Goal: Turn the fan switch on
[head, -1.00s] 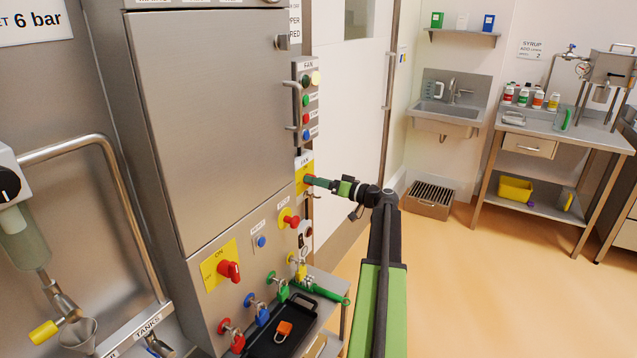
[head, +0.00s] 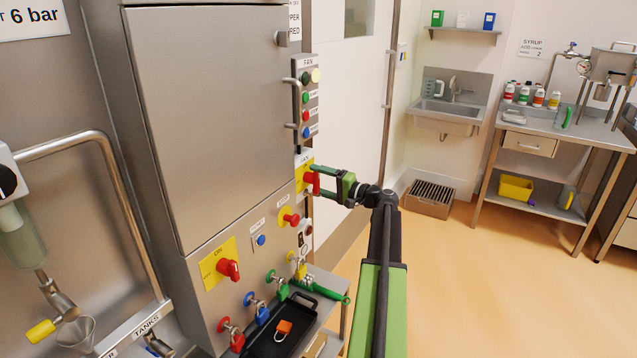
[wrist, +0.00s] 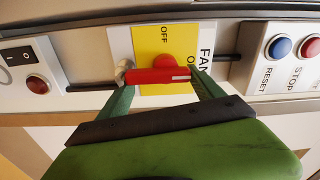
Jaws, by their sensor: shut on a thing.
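The fan switch is a red handle (head: 312,182) on a yellow and white plate marked FAN, on the narrow panel right of the steel cabinet door. In the wrist view the red handle (wrist: 158,75) lies across the picture, its white mark at the right end, by the partly covered ON lettering. OFF is at the upper middle of the yellow plate (wrist: 150,45). My gripper (head: 318,180) is shut on the handle, one green finger at each end of it. In the wrist view my gripper (wrist: 162,92) partly covers the plate.
Below are a red knob on yellow (head: 290,218), a red rotary switch (head: 229,269) and several coloured padlocks. A black tray (head: 278,335) holds an orange padlock. Open floor lies to the right.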

